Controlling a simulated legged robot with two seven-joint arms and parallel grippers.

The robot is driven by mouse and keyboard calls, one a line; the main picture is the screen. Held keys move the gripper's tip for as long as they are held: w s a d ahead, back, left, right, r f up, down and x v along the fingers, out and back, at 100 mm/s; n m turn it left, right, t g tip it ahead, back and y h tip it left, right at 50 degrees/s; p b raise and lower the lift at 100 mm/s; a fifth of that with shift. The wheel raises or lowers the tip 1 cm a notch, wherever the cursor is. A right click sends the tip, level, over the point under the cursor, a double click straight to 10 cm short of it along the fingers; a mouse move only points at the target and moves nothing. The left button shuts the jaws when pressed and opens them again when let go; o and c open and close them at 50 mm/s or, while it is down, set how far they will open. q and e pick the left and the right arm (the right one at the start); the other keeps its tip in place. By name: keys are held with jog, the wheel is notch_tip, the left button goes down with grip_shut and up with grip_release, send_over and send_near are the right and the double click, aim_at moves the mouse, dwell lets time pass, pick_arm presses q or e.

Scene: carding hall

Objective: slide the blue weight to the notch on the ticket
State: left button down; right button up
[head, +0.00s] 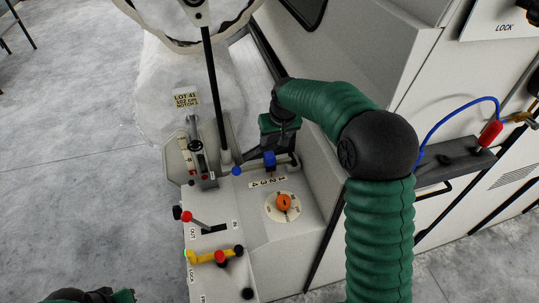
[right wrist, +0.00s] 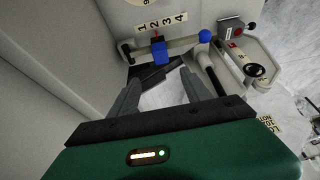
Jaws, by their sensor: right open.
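The blue weight (head: 269,158) sits on a short horizontal bar on the machine. It also shows in the right wrist view (right wrist: 159,50), nearest the 2 of the number strip (right wrist: 161,22), which reads 1 to 4. A blue ball (right wrist: 205,36) ends the bar on the 4 side. The ticket (head: 186,100) reads LOT 41 and a NOTCH line; its digit is too small to read. My right gripper (right wrist: 158,82) is open and empty, its fingertips just short of the weight, apparently not touching. My left gripper (head: 97,295) shows only partly at the bottom left edge.
An orange knob (head: 284,202) on a dial, a red-tipped lever (head: 187,216) and a yellow handle (head: 215,256) lie on the panel nearby. A dark upright rod (head: 213,90) rises beside the bar. Open floor lies to the left.

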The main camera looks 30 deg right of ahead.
aim_at(270, 155)
jog(key=p+x, duration=0.3)
jog(key=x, duration=1.2)
jog(key=shift+w+a+f, duration=0.1)
jog(key=shift+f, duration=0.15)
jog(key=shift+w+f, duration=0.1)
jog(key=shift+f, duration=0.2)
jog(key=c, duration=0.5)
grip_shut()
